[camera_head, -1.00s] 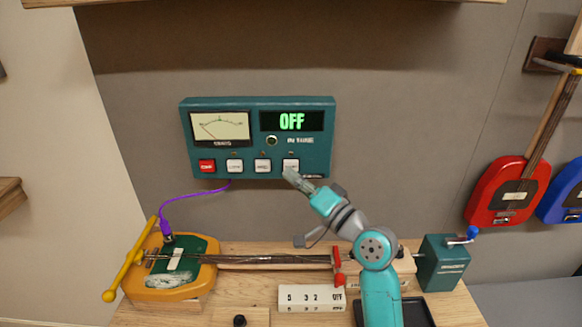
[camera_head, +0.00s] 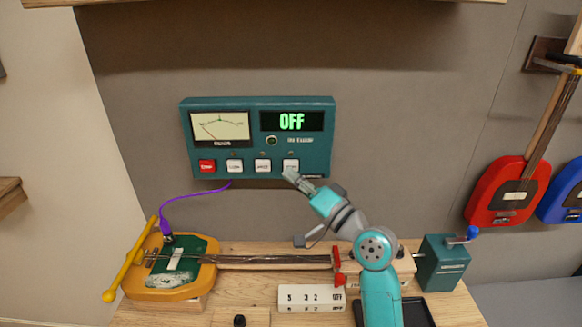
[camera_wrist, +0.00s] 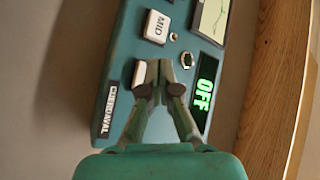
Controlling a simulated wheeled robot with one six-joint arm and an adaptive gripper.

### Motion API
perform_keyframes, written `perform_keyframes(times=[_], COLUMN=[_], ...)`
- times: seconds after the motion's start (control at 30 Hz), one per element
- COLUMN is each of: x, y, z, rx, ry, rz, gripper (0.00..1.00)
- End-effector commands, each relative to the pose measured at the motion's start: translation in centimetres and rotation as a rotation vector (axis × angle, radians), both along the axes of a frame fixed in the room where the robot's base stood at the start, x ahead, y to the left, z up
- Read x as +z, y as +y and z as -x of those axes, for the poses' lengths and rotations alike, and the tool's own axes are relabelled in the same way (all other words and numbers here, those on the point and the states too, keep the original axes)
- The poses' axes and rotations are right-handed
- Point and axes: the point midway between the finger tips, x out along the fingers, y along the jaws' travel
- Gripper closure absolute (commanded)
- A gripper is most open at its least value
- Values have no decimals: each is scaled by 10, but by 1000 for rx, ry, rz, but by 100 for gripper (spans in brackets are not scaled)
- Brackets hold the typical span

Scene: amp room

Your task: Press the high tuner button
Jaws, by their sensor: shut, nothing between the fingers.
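The teal tuner box (camera_head: 263,150) is mounted on the wall; its green display (camera_head: 292,121) reads OFF. Along its lower edge are a red button (camera_head: 207,166) and three white ones. The rightmost white button (camera_head: 291,163), the high one by position, has its lower part behind my gripper (camera_head: 290,174). In the wrist view my gripper (camera_wrist: 159,66) is shut and empty, its tips over the inner side of this white button (camera_wrist: 139,74), beside the button marked MID (camera_wrist: 157,27). The fingers hide its label. I cannot tell whether the tips touch it.
A purple cable (camera_head: 195,194) runs from the tuner to the yellow-green instrument (camera_head: 170,283) on the wooden bench. A white block with numbers (camera_head: 310,299) and a teal crank box (camera_head: 443,263) stand there too. Red (camera_head: 505,200) and blue instruments hang at right.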

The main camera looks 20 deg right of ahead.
Motion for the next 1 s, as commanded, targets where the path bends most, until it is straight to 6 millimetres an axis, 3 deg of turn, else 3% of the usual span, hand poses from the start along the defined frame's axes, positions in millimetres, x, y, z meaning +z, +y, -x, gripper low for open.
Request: perform_keyframes(times=[1.0], x=[0], y=[-4], z=[-10], rx=[0], ry=[0], rz=[0], gripper=[100])
